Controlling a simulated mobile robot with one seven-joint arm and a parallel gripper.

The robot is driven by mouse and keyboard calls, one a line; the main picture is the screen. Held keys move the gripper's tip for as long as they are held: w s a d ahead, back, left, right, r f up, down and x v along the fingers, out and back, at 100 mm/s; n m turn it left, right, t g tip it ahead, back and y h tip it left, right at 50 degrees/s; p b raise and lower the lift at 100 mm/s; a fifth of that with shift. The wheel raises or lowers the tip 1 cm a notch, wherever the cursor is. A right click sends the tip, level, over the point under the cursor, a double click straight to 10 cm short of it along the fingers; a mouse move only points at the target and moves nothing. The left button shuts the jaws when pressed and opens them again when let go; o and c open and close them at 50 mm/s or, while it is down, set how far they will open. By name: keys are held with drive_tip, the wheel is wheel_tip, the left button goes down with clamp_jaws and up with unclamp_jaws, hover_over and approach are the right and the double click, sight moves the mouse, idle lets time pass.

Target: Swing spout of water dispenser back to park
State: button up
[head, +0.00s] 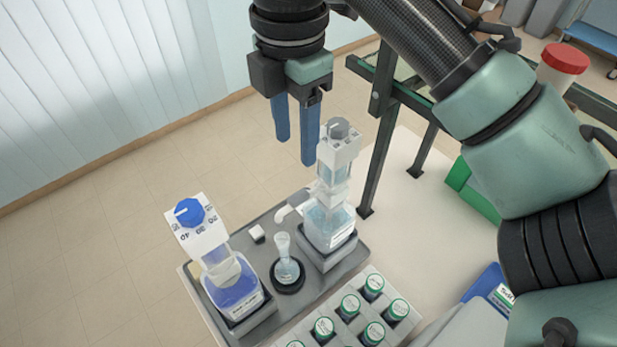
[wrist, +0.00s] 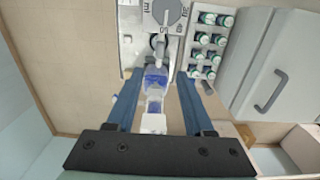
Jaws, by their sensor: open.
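The water dispenser (head: 330,205), a clear bottle with a white head and grey dial, stands at the back of the grey tray in the head view. Its grey dial also shows at the top of the wrist view (wrist: 172,12). Its white spout (head: 292,206) sticks out left, with its tip above and behind the small flask (head: 287,268) in the picture. I cannot tell whether it is over the flask mouth. My gripper (head: 297,150) is open and empty, fingers down, above and left of the dispenser head. In the wrist view I cannot make out the spout clearly.
A blue-dial dispenser with blue liquid (head: 237,290) stands at the tray's front left; it shows between my fingers in the wrist view (wrist: 157,78). A rack of green-capped vials (head: 350,305) is to the right. A dark frame (head: 385,110) stands behind. A small white block (head: 257,234) lies on the tray.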

sight(299, 195)
wheel_tip(299, 195, down, 12)
drive_tip(key=shift+r+p, duration=0.2)
drive_tip(key=shift+p, duration=0.65)
clamp_jaws()
idle(0.9)
